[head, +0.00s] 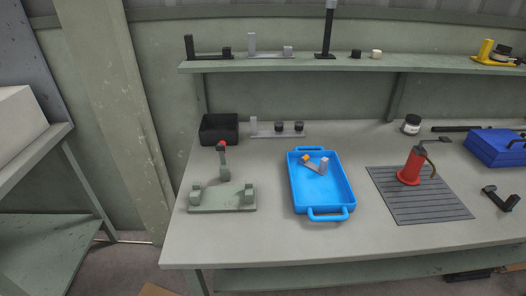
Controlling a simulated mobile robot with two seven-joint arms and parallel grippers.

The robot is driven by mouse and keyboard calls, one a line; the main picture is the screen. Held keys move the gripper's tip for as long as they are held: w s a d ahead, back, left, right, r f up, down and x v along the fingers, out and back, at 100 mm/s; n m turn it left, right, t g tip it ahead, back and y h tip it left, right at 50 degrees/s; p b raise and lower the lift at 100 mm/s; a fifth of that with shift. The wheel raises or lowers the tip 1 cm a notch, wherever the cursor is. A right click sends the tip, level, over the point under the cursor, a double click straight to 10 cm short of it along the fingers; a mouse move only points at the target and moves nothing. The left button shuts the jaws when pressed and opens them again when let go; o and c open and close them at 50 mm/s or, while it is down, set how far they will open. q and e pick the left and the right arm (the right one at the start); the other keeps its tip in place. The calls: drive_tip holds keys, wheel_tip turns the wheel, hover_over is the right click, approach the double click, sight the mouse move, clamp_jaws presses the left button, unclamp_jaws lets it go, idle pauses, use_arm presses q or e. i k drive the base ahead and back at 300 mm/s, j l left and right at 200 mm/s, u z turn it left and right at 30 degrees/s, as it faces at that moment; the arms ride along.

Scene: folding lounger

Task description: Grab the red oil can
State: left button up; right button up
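The red oil can (411,168) stands upright on a dark grey ribbed mat (425,207) on the right half of the workbench. It has a flared red base, a narrow dark top and a curved brownish spout or handle on its right side. Nothing covers it in the head view. Neither of my grippers shows in this view.
A blue tray (347,190) holding small parts lies left of the mat. A green fixture (222,204) and a black bin (219,127) stand farther left. A blue toolbox (490,150), a white jar (411,124) and a black bracket (502,199) surround the mat. A shelf (350,64) runs above.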

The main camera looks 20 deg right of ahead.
sight(409, 175)
drive_tip(key=z, duration=1.6)
drive_tip(key=u, duration=0.85)
drive_tip(key=l+u, duration=0.2)
drive_tip(key=u, duration=0.15)
drive_tip(key=l+u, duration=0.2)
drive_tip(key=u, duration=0.15)
drive_tip(key=l+u, duration=0.3)
drive_tip(key=k+l+u, duration=0.1)
drive_tip(key=l+u, duration=0.2)
drive_tip(key=k+l+u, duration=0.15)
drive_tip(key=l+u, duration=0.2)
drive_tip(key=k+l+u, duration=0.15)
drive_tip(key=l, duration=0.25)
drive_tip(key=k+l+u, duration=0.1)
drive_tip(key=k+l, duration=0.7)
drive_tip(key=l, duration=0.25)
drive_tip(key=u, duration=0.05)
